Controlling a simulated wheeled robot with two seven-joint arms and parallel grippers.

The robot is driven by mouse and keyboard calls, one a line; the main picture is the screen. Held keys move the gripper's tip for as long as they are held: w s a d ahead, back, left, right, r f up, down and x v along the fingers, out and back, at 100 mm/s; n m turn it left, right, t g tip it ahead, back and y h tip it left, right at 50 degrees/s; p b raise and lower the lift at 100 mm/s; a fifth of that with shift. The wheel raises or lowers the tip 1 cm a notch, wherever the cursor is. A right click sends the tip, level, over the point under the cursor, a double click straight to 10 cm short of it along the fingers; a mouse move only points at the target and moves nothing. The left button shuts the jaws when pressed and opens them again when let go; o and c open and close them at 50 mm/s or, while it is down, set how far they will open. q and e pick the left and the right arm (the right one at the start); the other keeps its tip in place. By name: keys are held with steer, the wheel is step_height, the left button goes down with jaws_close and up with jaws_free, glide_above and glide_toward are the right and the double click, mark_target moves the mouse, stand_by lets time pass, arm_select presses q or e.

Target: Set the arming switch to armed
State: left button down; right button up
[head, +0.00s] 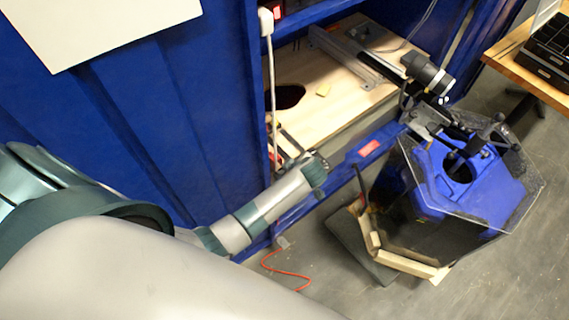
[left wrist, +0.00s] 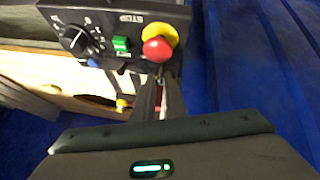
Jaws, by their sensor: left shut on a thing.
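A dark control panel (left wrist: 105,42) is at the top of the left wrist view. It carries a black rotary dial (left wrist: 76,40) with markings, a green rocker (left wrist: 120,44) and a red stop button (left wrist: 157,50) on a yellow collar. My left gripper (left wrist: 160,78) has its narrow fingers together at the panel's lower edge, just below the red button. It is shut on a small part there, apparently the arming switch; the fingers hide it, and its setting cannot be read. In the head view my left arm (head: 270,203) reaches from the left toward the blue frame. My right gripper is not in view.
A wooden shelf (head: 345,85) in the blue cabinet (head: 150,110) holds metal parts. A red cable (head: 285,272) lies on the grey floor. A wooden table (head: 515,58) is at upper right.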

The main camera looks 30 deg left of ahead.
arm_select(q)
steer(key=shift+s+d+f+y+b, duration=0.15)
steer(key=shift+d+f+y+b, duration=0.2)
steer(key=shift+b, duration=0.35)
steer(key=y+b, duration=0.1)
steer(key=b, duration=0.1)
steer(key=t+b, duration=0.1)
steer(key=y+b, duration=0.1)
steer(key=b, duration=0.1)
steer(key=shift+s+d+f+y+b, duration=0.15)
steer(key=shift+d+f+y+b, duration=0.1)
steer(key=shift+d+y+b, duration=0.1)
steer(key=shift+s+d+r+t+y+b, duration=0.15)
steer(key=shift+t+y+b, duration=0.35)
steer(key=shift+b, duration=0.55)
steer(key=shift+r, duration=0.1)
steer(key=c, duration=2.1)
jaws_free()
